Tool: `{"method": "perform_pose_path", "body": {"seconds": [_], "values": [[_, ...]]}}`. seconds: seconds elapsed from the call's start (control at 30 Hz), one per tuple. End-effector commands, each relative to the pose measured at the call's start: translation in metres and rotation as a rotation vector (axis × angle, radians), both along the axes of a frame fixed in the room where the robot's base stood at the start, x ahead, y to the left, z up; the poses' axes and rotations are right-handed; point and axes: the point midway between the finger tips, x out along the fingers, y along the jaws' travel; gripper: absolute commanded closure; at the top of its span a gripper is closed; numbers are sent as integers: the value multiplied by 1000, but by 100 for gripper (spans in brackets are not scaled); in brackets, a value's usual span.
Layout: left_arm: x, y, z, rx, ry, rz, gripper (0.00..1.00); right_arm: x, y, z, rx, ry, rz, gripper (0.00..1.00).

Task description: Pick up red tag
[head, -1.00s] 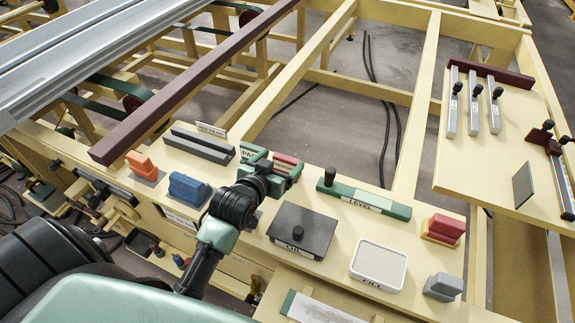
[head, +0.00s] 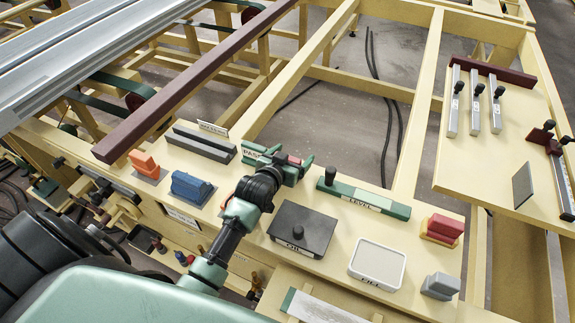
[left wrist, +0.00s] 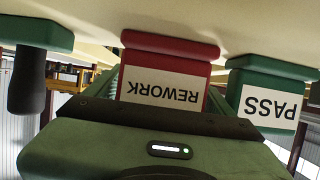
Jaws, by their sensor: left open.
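The red tag (left wrist: 165,85) has a white label reading REWORK, upside down in the left wrist view. In the head view only a bit of its red top (head: 294,160) shows, between the fingers of my left gripper (head: 285,161). The left gripper is open, with its fingers around or close beside the tag; contact cannot be told. The green PASS tag (left wrist: 265,97) stands right beside the red one in the left wrist view. My right gripper is not in view.
The green level (head: 365,200) with its dark knob lies just right of the gripper. The dark OIL plate (head: 302,232) and white FILL pad (head: 378,263) are nearer. Blue (head: 190,187) and orange (head: 144,163) blocks stand to the left.

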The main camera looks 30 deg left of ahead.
Motion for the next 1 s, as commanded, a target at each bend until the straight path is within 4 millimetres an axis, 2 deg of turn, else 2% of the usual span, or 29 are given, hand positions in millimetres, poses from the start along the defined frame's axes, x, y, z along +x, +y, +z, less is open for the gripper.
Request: {"method": "perform_pose_path", "body": {"seconds": [0.1,0.27,0.3,0.57,0.7,0.87,1.0], "values": [[0,0,0,0,-1,0,19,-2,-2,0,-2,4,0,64],[0,0,1,1,-1,0,64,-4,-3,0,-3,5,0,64],[0,0,1,1,-2,0,68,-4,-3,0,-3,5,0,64],[0,0,2,1,-2,0,68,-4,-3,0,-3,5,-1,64],[0,0,11,1,-4,0,68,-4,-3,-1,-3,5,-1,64],[0,0,35,1,-7,0,68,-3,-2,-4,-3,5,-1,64],[1,0,71,2,-11,0,68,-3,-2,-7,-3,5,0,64]]}}
